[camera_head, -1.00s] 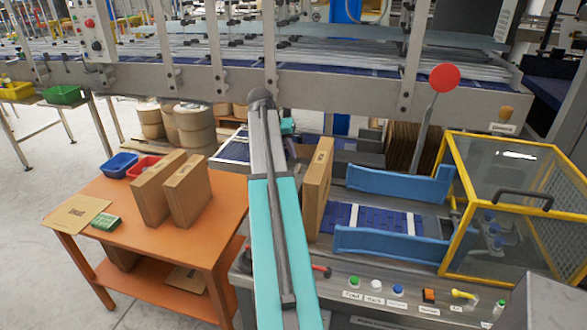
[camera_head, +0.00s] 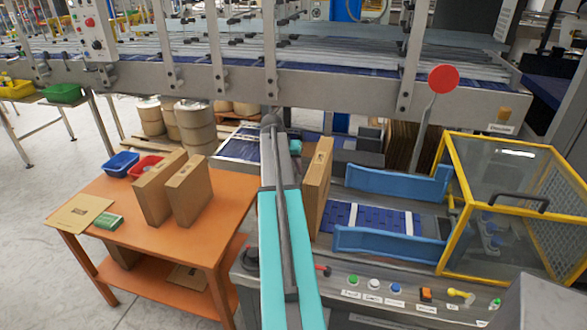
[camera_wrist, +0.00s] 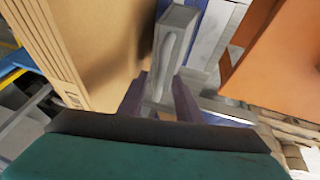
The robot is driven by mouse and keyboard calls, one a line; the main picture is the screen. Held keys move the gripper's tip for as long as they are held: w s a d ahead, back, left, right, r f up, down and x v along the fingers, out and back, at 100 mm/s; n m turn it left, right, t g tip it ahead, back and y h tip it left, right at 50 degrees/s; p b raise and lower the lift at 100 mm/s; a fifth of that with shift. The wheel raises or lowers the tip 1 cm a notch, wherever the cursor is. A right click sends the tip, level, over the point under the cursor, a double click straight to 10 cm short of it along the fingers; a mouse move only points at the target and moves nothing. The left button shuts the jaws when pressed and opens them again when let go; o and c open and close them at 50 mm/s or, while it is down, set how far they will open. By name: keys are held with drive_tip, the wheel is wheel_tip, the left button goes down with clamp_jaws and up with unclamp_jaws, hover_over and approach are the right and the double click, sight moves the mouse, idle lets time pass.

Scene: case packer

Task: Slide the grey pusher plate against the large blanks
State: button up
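The large blanks (camera_head: 317,188) stand upright as a brown stack left of the blue guides, just right of my arm. Their layered edges fill the left of the wrist view (camera_wrist: 75,45). The grey pusher plate (camera_wrist: 176,40) shows from above in the wrist view, with a shadowed gap between its visible part and the blanks. My gripper (camera_wrist: 160,90) has its two dark fingers on either side of the grey piece, apparently touching it and shut on it. In the head view my arm hides the gripper and the plate.
An orange table (camera_head: 225,215) with two brown cartons (camera_head: 172,188) stands left of my arm. Blue guides (camera_head: 395,183) and a yellow-framed guard (camera_head: 455,225) lie right of the blanks. A button panel (camera_head: 380,290) is in front. A conveyor frame (camera_head: 330,97) crosses behind.

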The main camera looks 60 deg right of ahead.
drive_tip(key=shift+f, duration=0.15)
clamp_jaws()
idle(0.4)
